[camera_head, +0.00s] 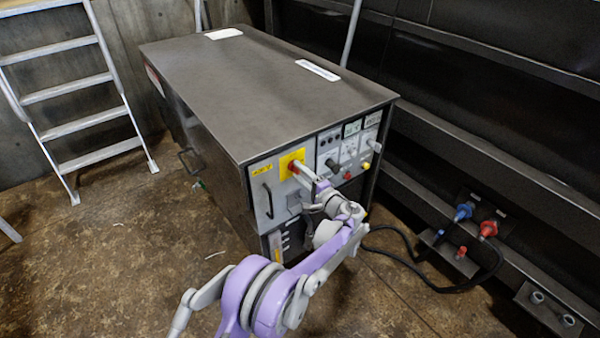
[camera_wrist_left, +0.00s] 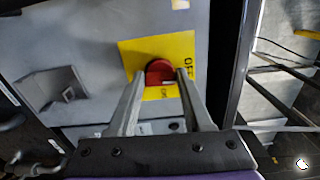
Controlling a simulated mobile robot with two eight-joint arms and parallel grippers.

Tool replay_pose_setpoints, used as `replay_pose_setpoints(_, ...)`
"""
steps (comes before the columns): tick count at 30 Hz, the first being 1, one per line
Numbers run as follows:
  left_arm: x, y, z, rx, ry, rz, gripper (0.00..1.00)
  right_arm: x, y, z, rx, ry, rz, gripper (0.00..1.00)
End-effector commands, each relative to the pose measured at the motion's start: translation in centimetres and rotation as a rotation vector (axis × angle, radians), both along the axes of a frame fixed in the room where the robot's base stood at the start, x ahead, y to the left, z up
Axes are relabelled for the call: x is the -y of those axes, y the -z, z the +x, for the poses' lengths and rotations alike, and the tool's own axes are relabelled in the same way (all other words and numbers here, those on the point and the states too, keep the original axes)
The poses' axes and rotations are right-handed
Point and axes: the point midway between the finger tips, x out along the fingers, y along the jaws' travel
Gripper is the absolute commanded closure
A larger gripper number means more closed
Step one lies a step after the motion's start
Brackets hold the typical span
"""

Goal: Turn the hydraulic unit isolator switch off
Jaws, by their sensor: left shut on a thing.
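The isolator switch is a red rotary knob (camera_wrist_left: 158,72) on a yellow square plate (camera_wrist_left: 130,52). In the head view the plate (camera_head: 287,158) is on the upper left of the hydraulic unit's front panel (camera_head: 262,198). My left gripper (camera_head: 298,170) reaches the knob from the front. In the left wrist view the gripper (camera_wrist_left: 160,78) has one finger on each side of the knob and is shut on it. The "OFF" lettering on the plate appears turned sideways, right of the knob. The fingers partly hide the plate. My right gripper is in neither view.
The panel has a black handle (camera_head: 267,201), gauges and a yellow knob (camera_head: 366,166). The unit's flat top (camera_head: 260,90) is above. Blue (camera_head: 463,212) and red (camera_head: 488,229) connectors with black hoses are at the right. A ladder (camera_head: 75,90) stands at the left, with open floor before it.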

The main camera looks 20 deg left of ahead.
Motion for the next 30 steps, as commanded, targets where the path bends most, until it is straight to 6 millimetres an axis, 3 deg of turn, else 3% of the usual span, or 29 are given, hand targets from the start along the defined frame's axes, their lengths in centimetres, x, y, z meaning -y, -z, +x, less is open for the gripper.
replay_pose_setpoints(20,0.10,0.10,0.00,0.053,0.002,-0.044,1.00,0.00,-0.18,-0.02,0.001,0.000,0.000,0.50)
replay_pose_setpoints(21,0.10,0.10,0.00,0.053,0.002,-0.044,0.48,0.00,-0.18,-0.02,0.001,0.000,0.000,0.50)
replay_pose_setpoints(26,0.07,0.08,0.01,0.053,0.001,-0.043,0.20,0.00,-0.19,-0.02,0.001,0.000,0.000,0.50)
replay_pose_setpoints(30,0.04,0.06,0.00,0.052,0.001,-0.042,0.20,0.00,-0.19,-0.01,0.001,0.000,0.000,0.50)
